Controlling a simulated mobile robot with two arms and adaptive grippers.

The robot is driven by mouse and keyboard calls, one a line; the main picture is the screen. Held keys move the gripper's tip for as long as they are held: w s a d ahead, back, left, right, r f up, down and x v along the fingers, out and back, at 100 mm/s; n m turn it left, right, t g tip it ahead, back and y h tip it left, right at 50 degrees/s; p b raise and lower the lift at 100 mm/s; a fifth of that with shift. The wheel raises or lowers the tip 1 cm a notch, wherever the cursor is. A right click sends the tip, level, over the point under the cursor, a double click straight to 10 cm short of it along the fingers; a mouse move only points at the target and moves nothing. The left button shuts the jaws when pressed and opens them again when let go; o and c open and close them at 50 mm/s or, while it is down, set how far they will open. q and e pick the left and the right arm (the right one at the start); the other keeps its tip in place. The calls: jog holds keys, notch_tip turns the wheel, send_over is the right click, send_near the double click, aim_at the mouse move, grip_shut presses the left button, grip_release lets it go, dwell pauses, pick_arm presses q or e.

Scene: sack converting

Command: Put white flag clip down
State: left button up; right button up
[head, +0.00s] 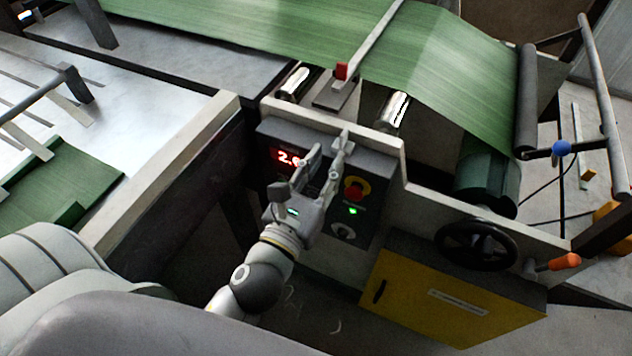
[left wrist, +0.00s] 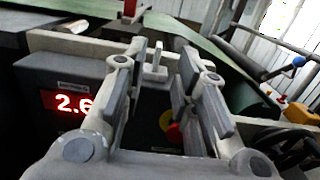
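A small pale upright clip with a U-shaped top (left wrist: 155,64) stands at the top edge of the control box in the left wrist view. I take it for the white flag clip; no flag shows clearly on it. My left gripper (head: 328,153) is over the control panel in the head view. In the left wrist view its two fingers (left wrist: 160,75) are spread apart, with the clip seen in the gap beyond or between the tips. I cannot tell whether a finger touches it. In the head view the fingers hide that spot. My right gripper is not in view.
The control box (head: 268,133) has a red display, a red stop button (head: 354,191) on yellow and a knob. Green sheet (head: 430,65) runs over rollers behind. A black handwheel (head: 476,244) and yellow cabinet (head: 440,300) are at right. A red-topped lever (head: 341,71) stands behind the panel.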

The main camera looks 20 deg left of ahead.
pick_arm(q)
jog(key=shift+s+f+b, duration=0.1)
jog(key=shift+s+b, duration=0.4)
jog(key=shift+s, duration=1.1)
notch_tip(320, 180, down, 22)
jog(key=w+d+n+g, duration=0.1)
jog(key=d+n+g, duration=0.1)
jog(key=n+g, duration=0.4)
jog(key=s+a+f+n+g, duration=0.15)
jog(key=s+f+n, duration=0.3)
jog(key=f, duration=0.65)
jog(key=s+a+f+n+g, duration=0.1)
jog(key=s+f+n+g, duration=0.15)
jog(key=f+n, duration=0.6)
jog(key=s+a+f+n+g, duration=0.4)
jog(key=s+f+n, duration=0.3)
jog(key=s+f, duration=0.4)
jog(key=s+a+f+n+g, duration=0.3)
jog(key=s+f+n, duration=0.5)
jog(key=s+f, duration=0.3)
jog(key=s, duration=0.3)
jog(key=shift+s+a+f+g+y, duration=0.2)
jog(key=shift+a+g+y, duration=0.1)
jog(key=shift+a+g, duration=0.1)
